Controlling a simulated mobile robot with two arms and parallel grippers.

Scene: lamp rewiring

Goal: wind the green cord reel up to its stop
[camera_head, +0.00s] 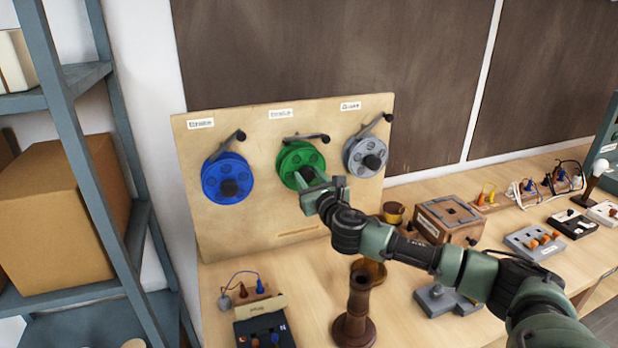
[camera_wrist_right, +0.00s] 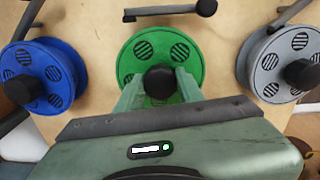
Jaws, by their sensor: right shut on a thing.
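The green cord reel (camera_head: 299,161) is mounted in the middle of an upright wooden board (camera_head: 220,135), between a blue reel and a grey reel. My right gripper (camera_head: 310,180) reaches it from the front right. In the right wrist view the green reel (camera_wrist_right: 184,50) fills the upper middle, and the fingers of my right gripper (camera_wrist_right: 160,88) are shut on its black central knob (camera_wrist_right: 160,78). A dark crank-like arm (camera_wrist_right: 165,10) with a black end shows above the green reel. The left gripper is not in view.
The blue reel (camera_head: 225,170) and grey reel (camera_head: 362,147) sit close on either side. On the table stand a brown spool-like stand (camera_head: 355,315), a wooden box (camera_head: 447,232) and several wired blocks. A shelf (camera_head: 70,130) stands at the left.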

